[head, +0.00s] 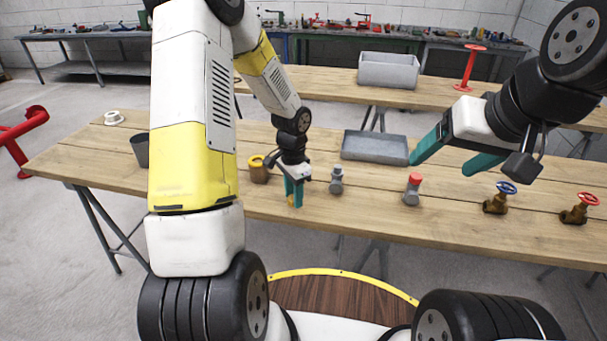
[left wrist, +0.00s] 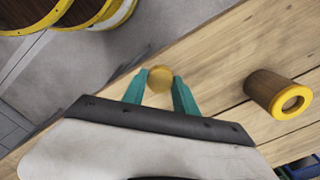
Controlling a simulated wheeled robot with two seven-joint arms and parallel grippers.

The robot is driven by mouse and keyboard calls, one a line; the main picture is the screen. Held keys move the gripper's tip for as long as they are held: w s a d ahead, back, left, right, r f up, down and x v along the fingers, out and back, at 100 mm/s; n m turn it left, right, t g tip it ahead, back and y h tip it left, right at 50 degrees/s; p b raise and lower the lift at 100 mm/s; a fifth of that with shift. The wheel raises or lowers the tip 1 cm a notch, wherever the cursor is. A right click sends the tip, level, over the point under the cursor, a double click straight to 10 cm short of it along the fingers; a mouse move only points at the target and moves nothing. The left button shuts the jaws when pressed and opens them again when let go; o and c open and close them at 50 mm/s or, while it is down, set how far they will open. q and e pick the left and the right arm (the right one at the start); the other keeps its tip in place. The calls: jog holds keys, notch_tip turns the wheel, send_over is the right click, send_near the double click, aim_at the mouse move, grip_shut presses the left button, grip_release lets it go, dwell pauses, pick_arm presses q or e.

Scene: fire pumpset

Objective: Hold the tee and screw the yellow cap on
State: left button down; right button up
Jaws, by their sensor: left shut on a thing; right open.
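My left gripper (head: 293,198) is shut on a small round yellow cap (left wrist: 160,78), low over the front of the wooden table. The cap sits between the teal fingertips and is mostly covered by them in the head view. A small grey fitting (head: 336,181), which looks like the tee, stands on the table just right of my left gripper, apart from it. My right gripper (head: 442,165) is open and empty, above the table's right half. I cannot make out the fitting's openings.
A red-topped grey fitting (head: 411,193), a blue-wheeled valve (head: 497,203) and a red-wheeled valve (head: 576,213) stand to the right. A grey tray (head: 365,157) lies behind. A dark cup (head: 141,149) stands at left.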

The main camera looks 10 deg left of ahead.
pick_arm(q)
jog(key=s+d+r, duration=0.1)
jog(key=s+d, duration=0.1)
jog(key=s, duration=0.9)
jog(key=shift+s, duration=0.15)
